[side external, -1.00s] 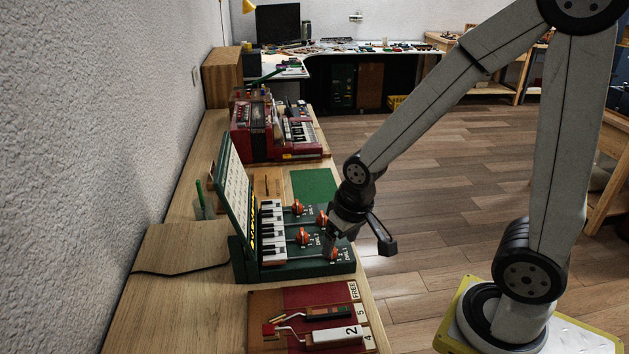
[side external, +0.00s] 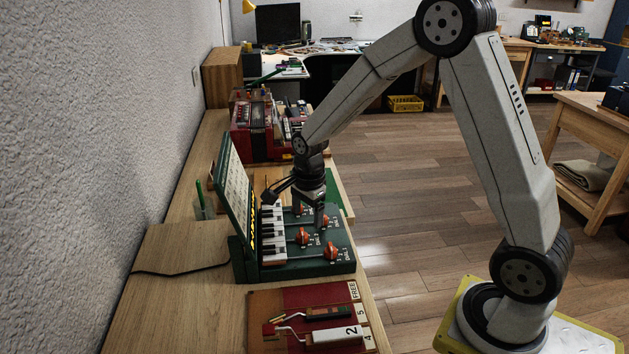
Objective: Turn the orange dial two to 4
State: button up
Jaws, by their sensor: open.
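A green box (side external: 290,268) stands on the bench and carries a short piano keyboard (side external: 272,240) and several orange dials. One orange dial (side external: 302,236) sits near the keys. Another orange dial (side external: 331,250) sits at the front right. A third orange dial (side external: 326,220) shows just right of my gripper. A fourth orange dial (side external: 300,209) is mostly hidden behind my gripper. The dial labels are too small to tell which is two or what each points at. My gripper (side external: 307,218) is open, pointing down over the far part of the dial panel; contact with a dial cannot be told.
The box's green upright panel (side external: 236,190) stands behind the keys. A green pen in a cup (side external: 203,203) is at the left.

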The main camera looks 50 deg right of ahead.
aim_at(302, 231)
jog(key=w+d+m, duration=0.1)
jog(key=m, duration=0.1)
jog(key=w+d+f+m, duration=0.1)
jog(key=m, duration=0.2)
jog(key=w+d+f+m, duration=0.1)
jog(key=w+m, duration=0.1)
jog(key=shift+w+f+g, duration=0.1)
jog(key=shift+g, duration=0.3)
jog(key=shift+f, duration=3.9)
grip_shut()
